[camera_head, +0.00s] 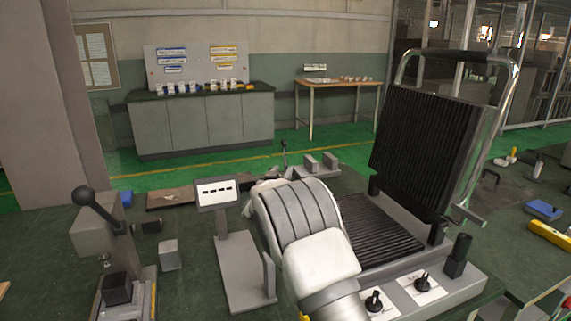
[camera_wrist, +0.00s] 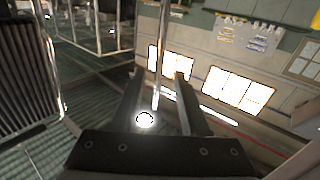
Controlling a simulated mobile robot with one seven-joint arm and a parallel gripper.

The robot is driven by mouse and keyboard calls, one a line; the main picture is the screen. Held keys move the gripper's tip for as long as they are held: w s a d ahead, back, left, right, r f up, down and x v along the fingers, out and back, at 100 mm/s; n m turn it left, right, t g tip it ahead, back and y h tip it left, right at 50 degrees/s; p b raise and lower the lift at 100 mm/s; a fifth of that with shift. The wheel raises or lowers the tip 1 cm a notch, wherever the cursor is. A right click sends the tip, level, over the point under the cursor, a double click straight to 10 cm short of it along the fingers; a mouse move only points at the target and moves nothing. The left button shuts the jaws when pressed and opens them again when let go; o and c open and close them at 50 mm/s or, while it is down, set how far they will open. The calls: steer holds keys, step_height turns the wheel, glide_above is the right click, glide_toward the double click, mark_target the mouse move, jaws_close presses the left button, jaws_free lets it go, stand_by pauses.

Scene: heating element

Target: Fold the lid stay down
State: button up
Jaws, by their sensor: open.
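The heating unit stands at the right in the head view, its black ribbed lid (camera_head: 428,150) raised and tilted back over a ribbed lower plate (camera_head: 378,232). A bright metal tube frame (camera_head: 495,125) runs around the lid. I cannot tell which part is the lid stay. In the wrist view the ribbed lid (camera_wrist: 22,75) is at the left edge. My gripper (camera_wrist: 160,76) is open, its two dark fingers apart. A thin pale rod (camera_wrist: 160,55) shows between them in the picture; I cannot tell its depth or whether it is the stay. My forearm hides the gripper in the head view.
Black knobs (camera_head: 374,301) sit on the unit's front edge. A small display stand (camera_head: 217,195) and a lever fixture (camera_head: 97,225) stand to the left. A cabinet (camera_head: 203,120) and a wooden table (camera_head: 338,84) are at the back.

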mark_target(286, 165)
steer(key=shift+w+d, duration=0.25)
steer(key=shift+w, duration=0.95)
steer(key=shift+w+d, duration=0.25)
steer(key=shift+w, duration=0.9)
steer(key=shift+w+d, duration=0.25)
steer(key=shift+w, duration=0.95)
steer(key=shift+c, duration=0.3)
jaws_close()
